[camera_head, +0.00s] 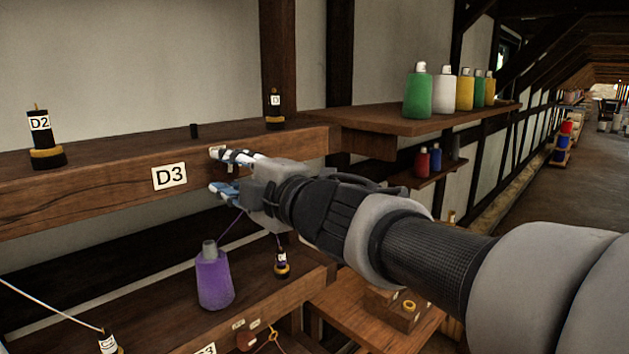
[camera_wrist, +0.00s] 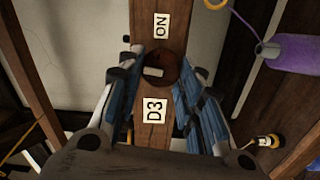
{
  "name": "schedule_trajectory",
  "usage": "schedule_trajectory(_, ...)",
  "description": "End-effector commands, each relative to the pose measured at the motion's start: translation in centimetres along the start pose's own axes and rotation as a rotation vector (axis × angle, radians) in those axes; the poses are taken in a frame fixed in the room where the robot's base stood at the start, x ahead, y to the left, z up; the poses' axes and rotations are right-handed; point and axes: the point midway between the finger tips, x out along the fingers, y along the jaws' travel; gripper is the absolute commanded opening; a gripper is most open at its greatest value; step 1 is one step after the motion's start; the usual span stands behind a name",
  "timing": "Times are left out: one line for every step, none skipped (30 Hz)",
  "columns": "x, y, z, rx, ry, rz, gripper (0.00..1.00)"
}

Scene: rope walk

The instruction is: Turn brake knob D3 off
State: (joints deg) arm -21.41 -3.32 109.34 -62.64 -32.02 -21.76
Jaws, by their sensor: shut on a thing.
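Brake knob D3 (camera_wrist: 162,66) is a round dark brown knob with a pale pointer mark, on the wooden beam. In the wrist view it sits between the blue-padded fingers of my gripper (camera_wrist: 160,75), which are shut on it. A white "ON" plate (camera_wrist: 161,26) is above it in that view, and a "D3" plate (camera_wrist: 155,110) is below. In the head view my gripper (camera_head: 214,171) reaches to the front of the beam, just right of the D3 label (camera_head: 169,177).
A purple bottle (camera_head: 213,280) stands below my gripper on a lower beam (camera_head: 170,332), with purple thread rising from it. A D2 post (camera_head: 43,137) stands on the upper beam. Several coloured bottles stand on a shelf (camera_head: 370,118) at right.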

Motion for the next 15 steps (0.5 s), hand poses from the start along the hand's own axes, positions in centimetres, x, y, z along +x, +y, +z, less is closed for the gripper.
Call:
schedule_trajectory(0.00,-0.23,0.04,-0.031,-0.001,0.000,0.10)
schedule_trajectory(0.00,-0.22,0.05,-0.048,-0.001,0.000,0.10)
schedule_trajectory(0.00,-0.20,0.05,-0.069,-0.001,0.000,0.10)
schedule_trajectory(0.00,-0.18,0.04,-0.083,-0.001,0.000,0.10)
schedule_trajectory(0.00,-0.17,0.04,-0.097,0.000,0.000,0.10)
schedule_trajectory(0.00,-0.17,0.03,-0.114,0.000,0.000,0.10)
schedule_trajectory(0.00,-0.17,0.03,-0.125,0.000,0.000,0.10)
schedule_trajectory(0.00,-0.16,0.02,-0.134,0.000,0.000,0.10)
schedule_trajectory(0.00,-0.16,0.02,-0.146,0.000,0.000,0.10)
schedule_trajectory(0.00,-0.16,0.02,-0.153,0.000,0.000,0.10)
schedule_trajectory(0.00,-0.15,0.02,-0.160,0.000,0.000,0.10)
schedule_trajectory(0.00,-0.14,0.02,-0.167,0.000,0.000,0.10)
schedule_trajectory(0.00,-0.14,0.01,-0.171,0.000,0.000,0.10)
schedule_trajectory(0.00,-0.13,0.01,-0.175,0.000,0.000,0.10)
schedule_trajectory(0.00,-0.13,0.01,-0.178,0.000,-0.001,0.10)
